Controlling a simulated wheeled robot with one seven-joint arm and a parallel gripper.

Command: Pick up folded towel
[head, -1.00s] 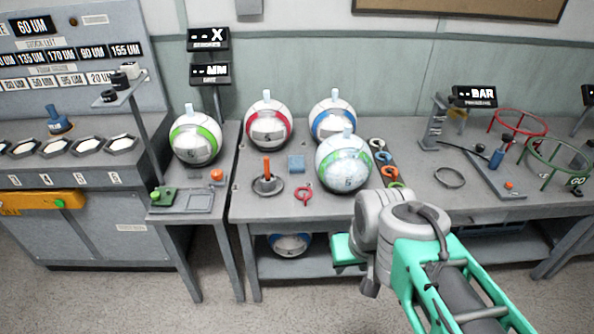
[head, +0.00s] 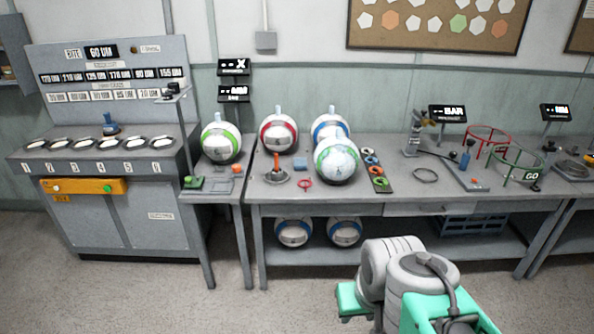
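A small blue folded cloth, which looks like the folded towel (head: 300,164), lies on the grey bench between the orange-handled pump on a round base (head: 277,172) and the white-green ball (head: 336,161). It is small in the head view, and its folds cannot be made out. My arm, with grey joints and teal links, is at the bottom right, in front of the bench and well apart from the towel. The fingers of my gripper do not show.
Red-striped (head: 278,134) and blue-striped (head: 327,127) balls stand behind the towel. A red ring (head: 305,184) lies in front of it. Coloured rings on a dark strip (head: 376,170) lie to the right. Two balls sit on the lower shelf (head: 390,235). The floor before the bench is open.

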